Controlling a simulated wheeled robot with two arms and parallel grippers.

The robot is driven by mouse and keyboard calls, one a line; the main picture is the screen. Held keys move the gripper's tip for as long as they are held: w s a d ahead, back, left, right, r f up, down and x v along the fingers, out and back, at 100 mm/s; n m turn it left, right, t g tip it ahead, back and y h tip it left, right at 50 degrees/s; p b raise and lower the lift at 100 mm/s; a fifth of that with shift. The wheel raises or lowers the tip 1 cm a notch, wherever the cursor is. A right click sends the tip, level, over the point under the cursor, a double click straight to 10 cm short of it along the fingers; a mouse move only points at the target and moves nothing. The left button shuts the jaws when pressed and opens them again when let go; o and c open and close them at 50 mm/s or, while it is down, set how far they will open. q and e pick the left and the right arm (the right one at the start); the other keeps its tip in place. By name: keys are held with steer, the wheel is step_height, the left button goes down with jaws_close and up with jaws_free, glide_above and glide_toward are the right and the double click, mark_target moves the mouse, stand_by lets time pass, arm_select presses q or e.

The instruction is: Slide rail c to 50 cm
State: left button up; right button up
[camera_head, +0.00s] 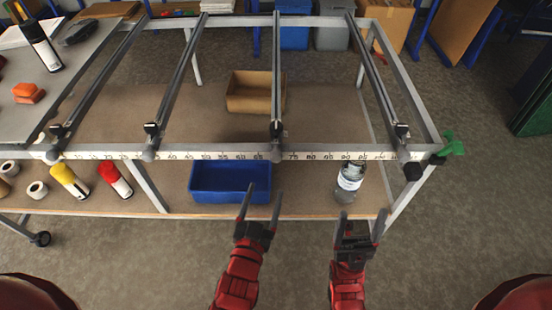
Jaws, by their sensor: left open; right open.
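Four slim grey rails run front to back across a metal frame table (225,20). No letters are readable on them. The third rail from the left (276,75) has its front end between the 65 and 75 marks of the white scale strip (215,156). The second rail (180,75) ends left of the 40 mark. The first rail (105,85) and the fourth rail (377,80) are near the scale's ends. My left gripper (264,191) is open and empty, in front of the scale and below the third rail's end. My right gripper (362,213) is open and empty, further right and lower.
A lower shelf holds a blue bin (230,182), a cardboard box (255,92), a clear bottle (350,182) and yellow and red spray cans (70,181). A green clamp handle (453,146) sticks out at the front right corner. The scale between the second and third rails is clear.

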mark_target(275, 160)
arm_select(q)
steer(key=p+x, duration=0.2)
steer(key=x, duration=1)
steer(key=shift+w+f+p, duration=0.15)
steer(key=shift+w+p, duration=0.15)
steer(key=shift+w, duration=0.25)
steer(key=c, duration=1.1)
jaws_close()
